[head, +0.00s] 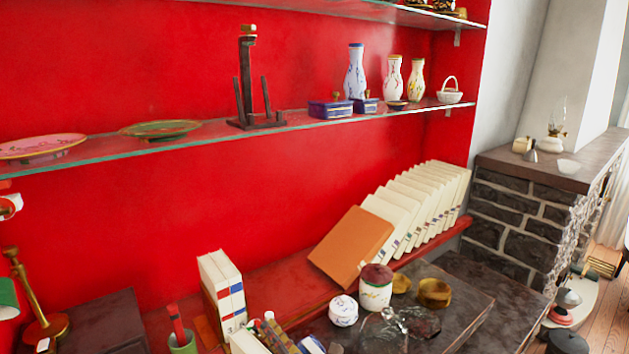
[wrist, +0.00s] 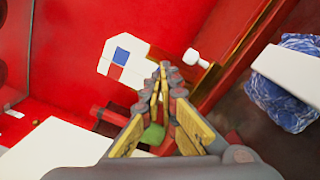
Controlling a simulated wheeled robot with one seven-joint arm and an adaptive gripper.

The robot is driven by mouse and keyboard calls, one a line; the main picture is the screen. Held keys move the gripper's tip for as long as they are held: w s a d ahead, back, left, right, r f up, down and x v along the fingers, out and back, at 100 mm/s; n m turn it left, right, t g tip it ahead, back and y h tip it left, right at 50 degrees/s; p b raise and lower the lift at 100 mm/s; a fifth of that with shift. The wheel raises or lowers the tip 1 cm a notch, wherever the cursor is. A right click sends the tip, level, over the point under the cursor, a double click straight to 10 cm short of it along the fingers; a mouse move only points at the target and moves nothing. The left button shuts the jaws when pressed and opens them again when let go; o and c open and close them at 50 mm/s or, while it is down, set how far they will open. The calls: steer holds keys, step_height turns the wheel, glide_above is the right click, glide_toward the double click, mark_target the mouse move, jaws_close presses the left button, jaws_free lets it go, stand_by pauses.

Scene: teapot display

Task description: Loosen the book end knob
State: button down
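A small white knob (wrist: 198,58) sits on a brown wooden bookend piece (wrist: 172,60) in the wrist view, against the end of white books (wrist: 122,62) with blue and red labels. My gripper (wrist: 166,72) has yellow-padded fingers that converge at the tips, with no object visible between them. The tips are just left of and below the knob in the picture, apart from it. In the head view the upright white books (head: 222,288) stand at the lower middle, with a wooden piece (head: 207,331) beside them; the knob cannot be made out there. My gripper is not visible in the head view.
An orange book (head: 351,246) leans against a row of white books. A glass shelf (head: 300,121) with vases crosses above. A blue-white patterned object (wrist: 285,92) lies right of the gripper.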

steer(key=shift+f+v, duration=0.15)
steer(key=shift+v, duration=1)
steer(key=shift+f+v, duration=0.15)
steer(key=shift+v, duration=1)
steer(key=shift+w+d, duration=0.15)
steer(key=shift+d, duration=0.05)
